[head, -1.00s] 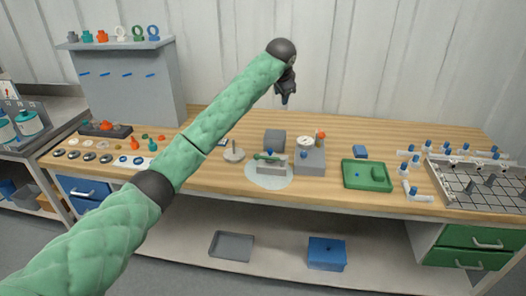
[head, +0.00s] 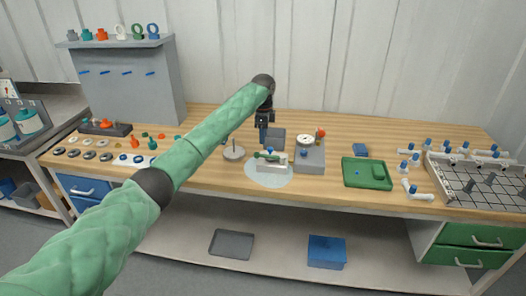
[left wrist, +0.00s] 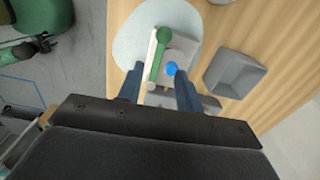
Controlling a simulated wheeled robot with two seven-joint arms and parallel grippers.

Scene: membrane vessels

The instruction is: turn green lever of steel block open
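The steel block (head: 272,168) sits on a pale round mat on the bench, and its green lever (head: 266,156) lies along its top. In the left wrist view the green lever (left wrist: 157,55) runs lengthwise over the pale block (left wrist: 183,48), with a round green knob at its far end. A blue knob (left wrist: 172,68) is beside the lever. My left gripper (head: 264,142) is above the block, pointing down. In the left wrist view its two fingers (left wrist: 160,72) are apart, with lever and blue knob showing between them; contact is not visible. My right gripper is out of view.
A grey open box (left wrist: 235,72) stands behind the block. A grey unit with a gauge (head: 310,158) is close to its right, and a round stand (head: 233,154) to its left. A green tray (head: 367,174) lies farther right. The bench's front edge is near.

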